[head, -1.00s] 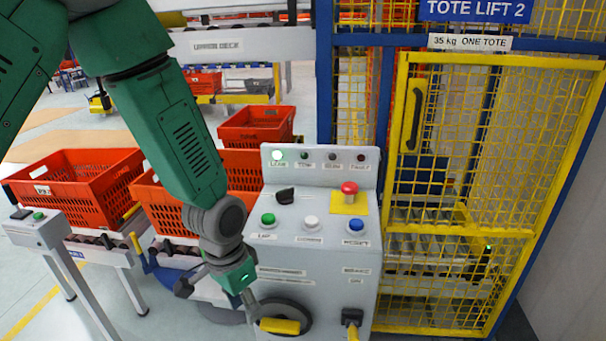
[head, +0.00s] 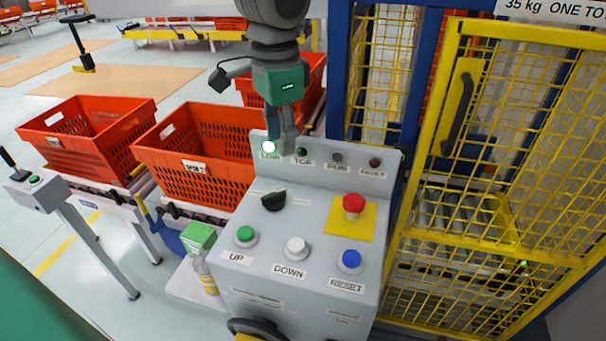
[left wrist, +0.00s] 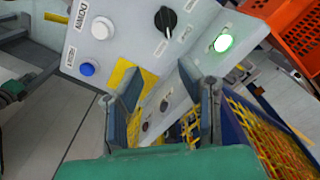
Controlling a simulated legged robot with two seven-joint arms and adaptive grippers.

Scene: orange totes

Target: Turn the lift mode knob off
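The black lift mode knob (head: 274,200) sits at the upper left of the grey control console (head: 325,215). It also shows in the left wrist view (left wrist: 165,20), beyond the fingers. My left gripper (head: 282,125) is in front of the indicator strip, above and apart from the knob in the head view. In the left wrist view its two fingers (left wrist: 168,85) stand apart with nothing held between them. I cannot read the knob's position label. My right gripper is not in view.
The console carries a green UP button (head: 245,235), a white DOWN button (head: 296,247), a blue RESET button (head: 350,260) and a red stop button (head: 353,204). A yellow mesh gate (head: 480,150) stands right. Orange totes (head: 200,165) stand left.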

